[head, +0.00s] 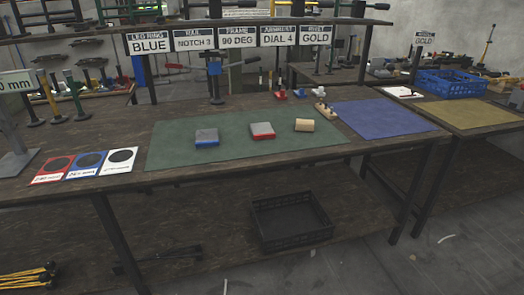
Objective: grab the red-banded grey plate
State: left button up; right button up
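The red-banded grey plate (262,131) lies on the green mat (170,157) on the dark workbench, near the middle of the mat. It has a grey top and a red band along its lower edge. A similar grey plate with a blue band (207,137) lies to its left on the same mat. A tan block (304,125) lies to its right. Neither of my grippers shows in the head view.
A blue mat (385,118) lies to the right. Red, blue and white cards (88,163) lie at the left. A press (214,75) stands behind the green mat, below several signs (239,38). A black crate (290,221) sits on the lower shelf.

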aim_at(261, 131)
jog(key=u, duration=1.2)
jog(key=i, duration=1)
jog(key=z, duration=0.15)
